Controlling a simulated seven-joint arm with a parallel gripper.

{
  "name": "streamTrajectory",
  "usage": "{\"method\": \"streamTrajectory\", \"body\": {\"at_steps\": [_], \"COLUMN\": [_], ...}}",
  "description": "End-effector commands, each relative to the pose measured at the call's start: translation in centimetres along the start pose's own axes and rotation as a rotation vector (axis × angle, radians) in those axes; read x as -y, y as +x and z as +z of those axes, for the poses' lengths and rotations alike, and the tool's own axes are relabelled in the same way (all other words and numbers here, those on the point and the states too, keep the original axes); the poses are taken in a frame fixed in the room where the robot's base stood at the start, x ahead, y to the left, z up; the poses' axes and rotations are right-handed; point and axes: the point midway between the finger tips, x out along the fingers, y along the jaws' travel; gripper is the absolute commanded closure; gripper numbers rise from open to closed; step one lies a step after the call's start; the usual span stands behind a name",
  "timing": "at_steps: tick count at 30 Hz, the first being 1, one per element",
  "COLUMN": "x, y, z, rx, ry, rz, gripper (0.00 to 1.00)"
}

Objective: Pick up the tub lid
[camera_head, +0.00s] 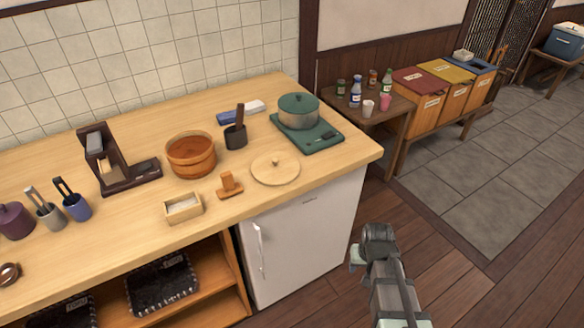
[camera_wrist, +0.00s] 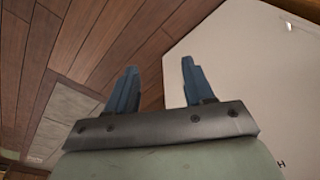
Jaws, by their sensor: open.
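The tub lid (camera_head: 276,168) is a round, pale wooden disc with a small knob on top. It lies flat on the wooden counter near the front edge, right of the wooden tub (camera_head: 191,157). The tub is reddish brown and stands without a cover. My gripper (camera_head: 357,256) is low in front of the counter's right end, beside the white fridge, apart from the lid. In the wrist view my gripper (camera_wrist: 157,88) shows two blue fingers spread apart with nothing between them. The lid is not visible in the wrist view.
A green pot (camera_head: 299,112) stands on a green board (camera_head: 318,141) behind the lid. A small wooden stand (camera_head: 229,184) and a box of white contents (camera_head: 183,207) lie to its left. A dark utensil holder (camera_head: 236,136) is behind. The white fridge (camera_head: 305,235) is below the counter.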

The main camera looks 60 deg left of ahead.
Motion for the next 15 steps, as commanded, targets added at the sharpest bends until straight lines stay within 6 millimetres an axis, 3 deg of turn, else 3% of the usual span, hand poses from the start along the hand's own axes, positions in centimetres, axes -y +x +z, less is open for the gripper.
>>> {"method": "streamTrajectory", "body": {"at_steps": [1,6,15], "x": [1.8,7.2,16.8], "y": [-1.5,-6.3,-16.2], "z": [-1.9,-6.3,-12.3], "rx": [-0.029,-0.108,-0.243], "ry": [-0.028,-0.106,-0.229], "rz": [-0.004,-0.021,-0.062], "gripper": [0.48,0.48,0.48]}}
